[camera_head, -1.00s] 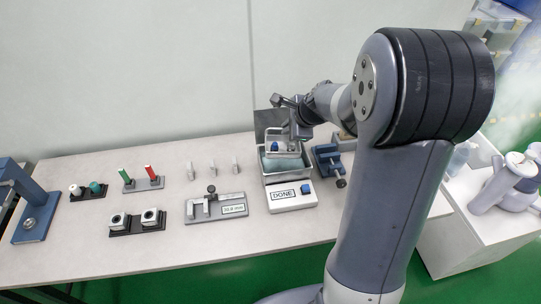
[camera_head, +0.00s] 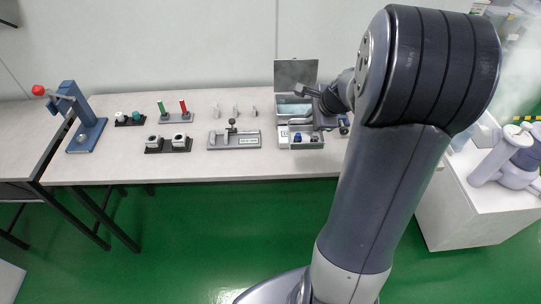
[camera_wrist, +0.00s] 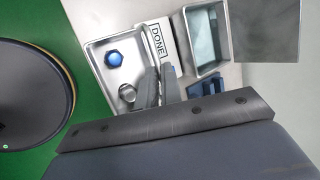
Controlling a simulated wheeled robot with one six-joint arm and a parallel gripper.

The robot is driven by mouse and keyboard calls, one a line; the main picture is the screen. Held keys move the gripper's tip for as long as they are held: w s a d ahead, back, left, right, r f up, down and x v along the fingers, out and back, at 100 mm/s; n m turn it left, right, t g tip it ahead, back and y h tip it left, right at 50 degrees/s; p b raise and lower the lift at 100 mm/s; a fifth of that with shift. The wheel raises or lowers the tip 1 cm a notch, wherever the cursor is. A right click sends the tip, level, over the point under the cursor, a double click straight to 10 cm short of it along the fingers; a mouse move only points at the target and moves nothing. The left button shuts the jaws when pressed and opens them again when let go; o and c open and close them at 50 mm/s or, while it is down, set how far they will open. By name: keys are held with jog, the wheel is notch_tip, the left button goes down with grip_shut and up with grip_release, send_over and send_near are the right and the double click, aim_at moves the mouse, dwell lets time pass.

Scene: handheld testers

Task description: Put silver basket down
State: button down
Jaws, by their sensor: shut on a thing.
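The silver basket (camera_head: 302,146) is a shallow metal tray at the front of the table, over or beside the white DONE plate; it also shows in the wrist view (camera_wrist: 98,58). A blue piece (camera_wrist: 117,61) and a round silver piece (camera_wrist: 127,93) lie in it. My gripper (camera_wrist: 160,82) is shut on the basket's near-side handle or rim; the head view shows my gripper (camera_head: 316,118) just above the basket. The DONE plate (camera_wrist: 158,40) is partly covered by the basket. I cannot tell whether the basket touches the table.
The open bath (camera_head: 292,107) with its raised lid (camera_head: 296,74) stands behind the basket. A blue vise (camera_wrist: 205,87) is close by. A gauge stand (camera_head: 235,139), dark racks (camera_head: 168,146) and a blue lever press (camera_head: 87,130) stand to the left.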

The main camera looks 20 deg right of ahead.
notch_tip(320, 180, down, 10)
jog(key=b, duration=0.2)
jog(key=shift+b, duration=0.35)
jog(key=shift+r, duration=0.1)
jog(key=c, duration=1.6)
grip_release()
jog(key=p+v, duration=0.2)
jog(key=v, duration=1)
